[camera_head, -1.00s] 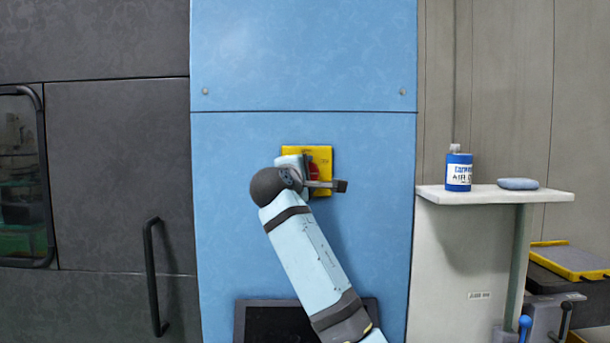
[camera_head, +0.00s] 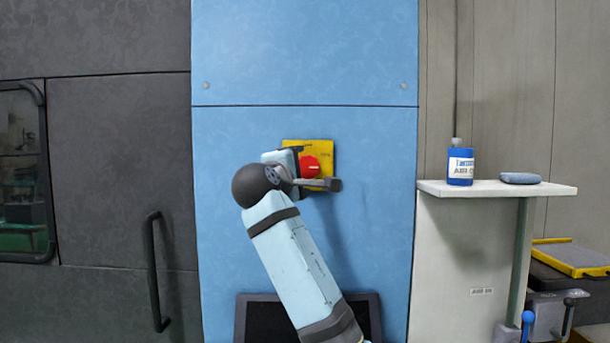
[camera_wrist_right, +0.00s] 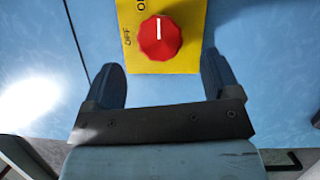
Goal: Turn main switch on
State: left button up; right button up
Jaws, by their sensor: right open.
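The main switch is a red knob (camera_head: 311,168) on a yellow plate (camera_head: 324,151), fixed to the blue panel. In the right wrist view the red knob (camera_wrist_right: 160,38) has a white line pointing to the top of the picture, and the yellow plate (camera_wrist_right: 185,66) carries OFF at the left and a partly cut-off ON above it. My right gripper (camera_wrist_right: 161,66) is open and empty. Its fingertips point at the plate, just short of the knob in that picture, one to each side. In the head view my right arm covers part of the plate. My left gripper is not in view.
A dark door with a vertical handle (camera_head: 154,270) is at the left. A dark screen (camera_head: 262,320) sits below the switch. The blue panel around the switch is clear.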

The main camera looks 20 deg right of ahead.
jog(key=b+v, duration=0.1)
jog(key=v, duration=0.7)
